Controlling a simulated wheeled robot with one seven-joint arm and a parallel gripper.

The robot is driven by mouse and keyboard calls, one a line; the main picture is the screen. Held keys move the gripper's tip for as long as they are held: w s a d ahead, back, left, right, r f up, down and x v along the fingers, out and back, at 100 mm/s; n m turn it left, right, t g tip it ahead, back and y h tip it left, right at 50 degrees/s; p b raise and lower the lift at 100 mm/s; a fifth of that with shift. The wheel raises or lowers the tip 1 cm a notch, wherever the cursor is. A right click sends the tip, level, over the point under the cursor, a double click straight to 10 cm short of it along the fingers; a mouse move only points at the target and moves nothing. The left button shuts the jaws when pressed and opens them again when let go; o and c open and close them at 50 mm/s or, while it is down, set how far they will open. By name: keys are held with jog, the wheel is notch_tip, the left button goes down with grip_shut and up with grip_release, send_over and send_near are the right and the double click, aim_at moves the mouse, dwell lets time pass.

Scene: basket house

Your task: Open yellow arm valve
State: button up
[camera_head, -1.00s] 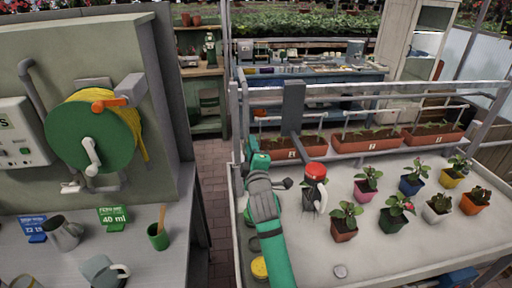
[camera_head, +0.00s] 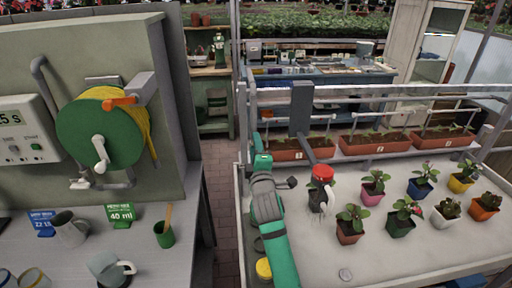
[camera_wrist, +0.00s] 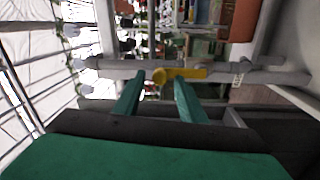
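The yellow valve lever (camera_wrist: 182,74) shows in the wrist view, on a grey pipe (camera_wrist: 110,67) that runs across the picture. My gripper (camera_wrist: 158,80) has its two teal fingers spread apart. The lever lies ahead of the fingertips, nearer the right finger, and I cannot tell whether they touch. In the head view my green arm reaches over the left edge of the white plant bench, but the fingers and the lever are not distinguishable there.
A brick aisle (camera_head: 222,190) lies between.

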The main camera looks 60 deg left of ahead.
jog(key=shift+w, duration=0.1)
jog(key=v, duration=1.1)
jog(key=shift+a, duration=0.1)
dwell(0.4)
jog(key=d+f+m+t+h, duration=0.3)
jog(key=d+f+m, duration=0.35)
jog(key=d, duration=0.25)
jog(key=s+d+f+m+t+h, duration=0.1)
jog(key=d+f+m+t+h, duration=0.2)
jog(key=d+f+m, duration=0.35)
jog(key=d+f+m+t+h, duration=0.2)
jog(key=d+f+m+h, duration=0.15)
jog(key=d+m, duration=0.6)
jog(key=s+d+f+m+h, duration=0.3)
jog(key=s+d+f, duration=0.1)
jog(key=s+d, duration=0.7)
jog(key=s+d+f+m+g+h, duration=0.1)
jog(key=s+d+f+m+h, duration=0.2)
jog(key=s+d, duration=0.9)
jog(key=shift+s+d+f+h, duration=0.2)
jog(key=shift+d+f+h, duration=0.35)
jog(key=shift+d+f, duration=0.45)
